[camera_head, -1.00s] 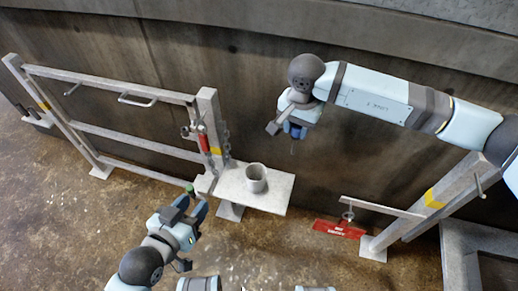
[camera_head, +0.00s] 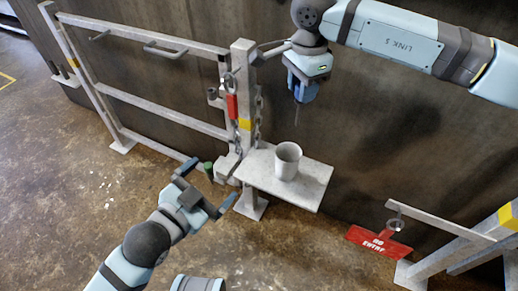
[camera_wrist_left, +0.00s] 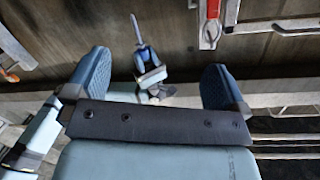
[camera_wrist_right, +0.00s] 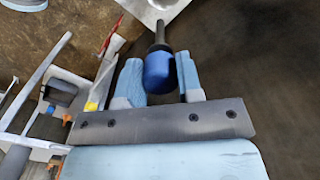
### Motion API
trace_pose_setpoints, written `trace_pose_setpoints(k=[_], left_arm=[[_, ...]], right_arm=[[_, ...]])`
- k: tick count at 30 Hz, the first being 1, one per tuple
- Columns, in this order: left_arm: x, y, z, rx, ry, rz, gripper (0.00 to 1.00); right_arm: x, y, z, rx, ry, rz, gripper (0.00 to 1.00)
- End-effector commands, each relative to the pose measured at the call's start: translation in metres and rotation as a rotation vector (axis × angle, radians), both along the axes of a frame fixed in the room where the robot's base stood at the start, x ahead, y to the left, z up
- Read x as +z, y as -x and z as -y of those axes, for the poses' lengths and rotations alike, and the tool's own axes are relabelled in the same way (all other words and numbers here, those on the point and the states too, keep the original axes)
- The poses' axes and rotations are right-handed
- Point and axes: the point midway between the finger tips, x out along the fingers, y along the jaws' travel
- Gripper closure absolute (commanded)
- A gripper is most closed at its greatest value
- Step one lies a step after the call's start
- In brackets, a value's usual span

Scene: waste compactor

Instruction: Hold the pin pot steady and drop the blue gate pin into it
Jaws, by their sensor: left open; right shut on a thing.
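The pin pot (camera_head: 287,160) is a pale grey cup standing upright on a small shelf (camera_head: 311,185) beside the gate post. My left gripper (camera_head: 208,186) is open and empty, left of and below the shelf, apart from the pot. My right gripper (camera_head: 303,92) is above the pot and slightly right, pointing down. It is shut on the blue gate pin, whose blue head (camera_wrist_right: 160,70) sits between the fingers in the right wrist view, with its dark shaft sticking out. The left wrist view shows the right gripper (camera_wrist_left: 148,68) beyond the open left fingers.
The gate post (camera_head: 243,90) carries a red padlock (camera_head: 232,106) and chain left of the shelf. A green-ended part (camera_head: 208,167) lies close to my left fingers. A red sign (camera_head: 378,243) hangs at the lower right. The air between pin and pot looks clear.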

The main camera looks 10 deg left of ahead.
Motion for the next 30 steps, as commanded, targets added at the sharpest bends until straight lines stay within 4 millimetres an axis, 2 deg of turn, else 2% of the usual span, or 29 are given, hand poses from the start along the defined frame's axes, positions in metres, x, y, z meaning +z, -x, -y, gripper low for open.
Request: trace_pose_setpoints(k=[1,4,6,9,15,18,22,25,30], left_arm=[[-0.011,-0.015,-0.011,0.01,-0.184,0.091,0.0],[-0.029,-0.042,-0.036,0.024,-0.607,0.292,0.0],[-0.039,-0.062,-0.045,0.011,-0.89,0.446,0.0],[-0.05,-0.093,-0.017,-0.063,-1.197,0.759,0.0],[-0.087,-0.13,0.027,-0.213,-1.718,1.37,0.0],[-0.108,-0.138,0.039,-0.276,-1.877,1.621,0.0],[-0.128,-0.143,0.045,-0.331,-1.984,1.846,0.0],[-0.136,-0.145,0.048,-0.351,-2.014,1.932,0.0],[-0.138,-0.152,0.062,-0.354,-2.022,1.958,0.0]], right_arm=[[0.0,0.0,0.0,0.0,0.0,0.0,0.92],[0.0,0.0,0.0,0.001,-0.001,0.001,0.92],[0.0,0.0,0.0,0.001,-0.001,0.001,0.92],[0.0,0.0,0.0,0.001,-0.001,0.001,0.92],[0.0,0.0,0.0,0.001,-0.001,0.001,0.92],[0.0,0.0,0.0,0.001,-0.001,0.001,0.92],[0.0,0.0,0.0,0.001,-0.001,0.001,0.92],[0.0,0.0,0.0,0.001,-0.001,0.001,0.92],[0.0,0.0,0.0,0.002,-0.001,0.001,0.92]])
